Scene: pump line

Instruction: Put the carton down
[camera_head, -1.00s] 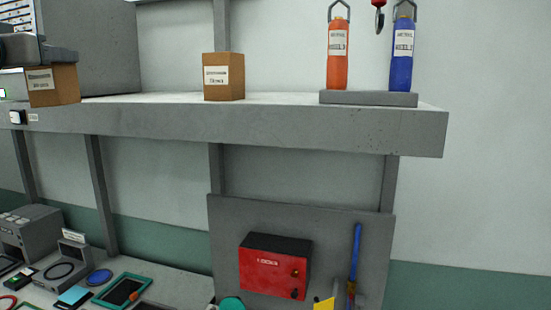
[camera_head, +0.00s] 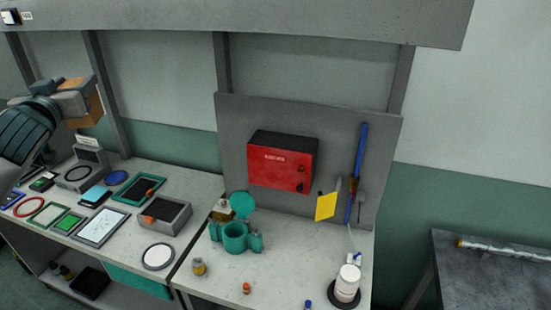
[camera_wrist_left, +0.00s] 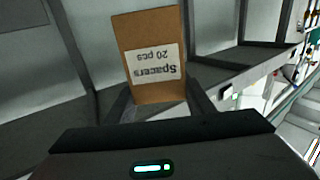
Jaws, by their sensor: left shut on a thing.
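My left gripper (camera_head: 84,103) is shut on a brown cardboard carton (camera_head: 96,102) at the left of the head view, in the air above the left part of the workbench (camera_head: 140,214). Part of the carton is hidden behind the gripper in that view. The left wrist view shows the carton (camera_wrist_left: 150,92) in front of the gripper, with a white label reading "Spacers 20 pcs" upside down. My right gripper is not in view.
Bench items crowd the left: a grey tester (camera_head: 83,172), a tablet (camera_head: 102,227) and a grey tray (camera_head: 165,217). A teal pump part (camera_head: 235,237) and white bottle (camera_head: 347,283) stand further right. The grey shelf (camera_head: 270,18) runs overhead, and a red locks box (camera_head: 283,162) hangs behind.

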